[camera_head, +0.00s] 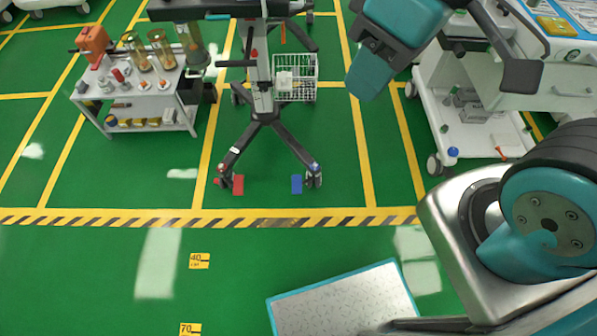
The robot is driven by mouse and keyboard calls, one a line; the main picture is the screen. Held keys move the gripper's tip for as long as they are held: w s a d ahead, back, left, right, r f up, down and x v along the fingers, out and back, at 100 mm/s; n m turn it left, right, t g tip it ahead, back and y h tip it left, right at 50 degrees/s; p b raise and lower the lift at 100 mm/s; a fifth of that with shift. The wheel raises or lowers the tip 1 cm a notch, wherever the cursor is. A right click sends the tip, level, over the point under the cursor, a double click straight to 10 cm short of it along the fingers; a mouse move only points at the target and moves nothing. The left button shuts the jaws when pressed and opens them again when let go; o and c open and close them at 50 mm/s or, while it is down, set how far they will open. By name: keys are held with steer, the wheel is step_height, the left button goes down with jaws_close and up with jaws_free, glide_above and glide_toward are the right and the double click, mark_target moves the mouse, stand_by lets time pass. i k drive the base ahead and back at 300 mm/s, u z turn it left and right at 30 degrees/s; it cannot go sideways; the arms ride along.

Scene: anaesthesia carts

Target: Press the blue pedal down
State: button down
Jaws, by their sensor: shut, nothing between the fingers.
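A small blue patch (296,184) lies on the green floor by the right front caster of a wheeled stand, with a small blue part (315,168) on that caster. I cannot tell which of these is the pedal, or whether it is up or pressed. A red patch (238,187) lies by the left front caster. My gripper (360,93) hangs at upper centre right, teal and tapered, pointing downward. It is shut and empty. In the picture it is above and right of the blue patch, with clear space between them.
The stand (262,118) has dark spread legs and a white wire basket (297,76). A grey cart (138,115) with bottles is at left, a white cart (482,135) at right. A black-yellow stripe (120,217) crosses the floor.

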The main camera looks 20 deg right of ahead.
mark_target(297, 180)
steer(key=z, duration=0.1)
steer(key=i, duration=0.55)
steer(key=u, duration=1.2)
